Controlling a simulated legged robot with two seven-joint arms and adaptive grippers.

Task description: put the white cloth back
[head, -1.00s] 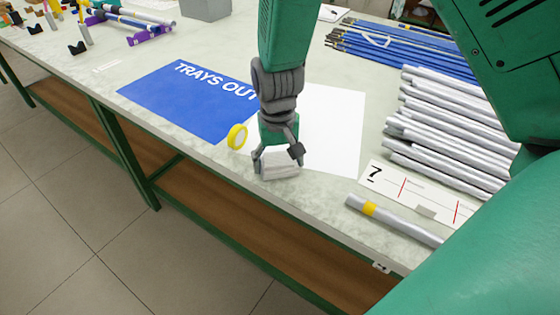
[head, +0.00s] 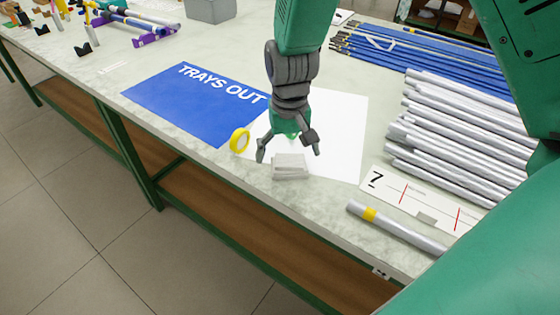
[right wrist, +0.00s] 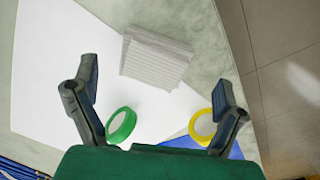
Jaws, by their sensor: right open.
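The white cloth (head: 290,166) is a small folded pad. It lies near the table's front edge, on or beside the corner of a white sheet (head: 345,125). The cloth (right wrist: 157,57) also shows in the right wrist view, beyond the fingertips. My right gripper (head: 289,152) is open and empty, just above and behind the cloth, its fingers apart. In the right wrist view its two fingers (right wrist: 156,80) are spread wide with nothing between the tips. My left gripper is not in view.
A yellow tape roll (head: 239,140) and a green tape roll (right wrist: 121,125) are near the gripper. A blue TRAYS OUT mat (head: 190,95) lies left. Grey rods (head: 455,130), blue rods (head: 420,60), a marked card (head: 415,197) and a yellow-banded rod (head: 395,228) lie right.

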